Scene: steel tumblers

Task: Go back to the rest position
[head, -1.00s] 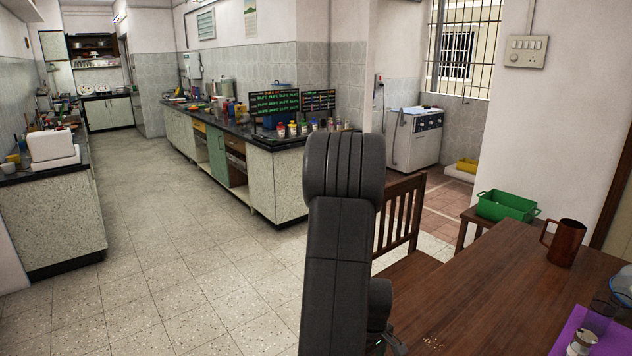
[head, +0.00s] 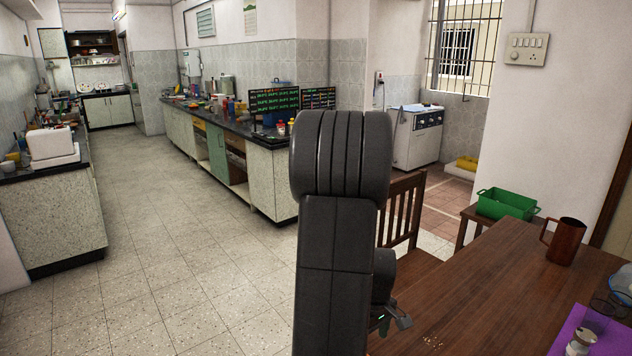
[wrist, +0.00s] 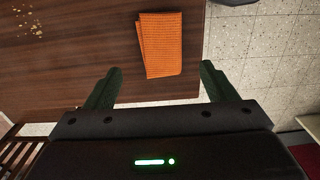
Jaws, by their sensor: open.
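My gripper (wrist: 160,82) is open in the wrist view, its two dark fingers wide apart with nothing between them. Beyond the fingertips an orange cloth (wrist: 160,43) lies on the brown wooden table (wrist: 80,50), near the table's edge. My gripper looks down from above the table edge and is clear of the cloth. In the head view my arm stands up in the middle, and part of my gripper (head: 395,318) shows low beside it, its fingertips not clearly seen.
The table (head: 480,290) at the right bears a brown jug (head: 566,242), a purple mat (head: 565,340) and a steel tumbler (head: 580,342). A chair (head: 403,215) stands behind my arm. A green crate (head: 506,204) sits on a stool. The tiled floor (head: 180,260) at left is clear.

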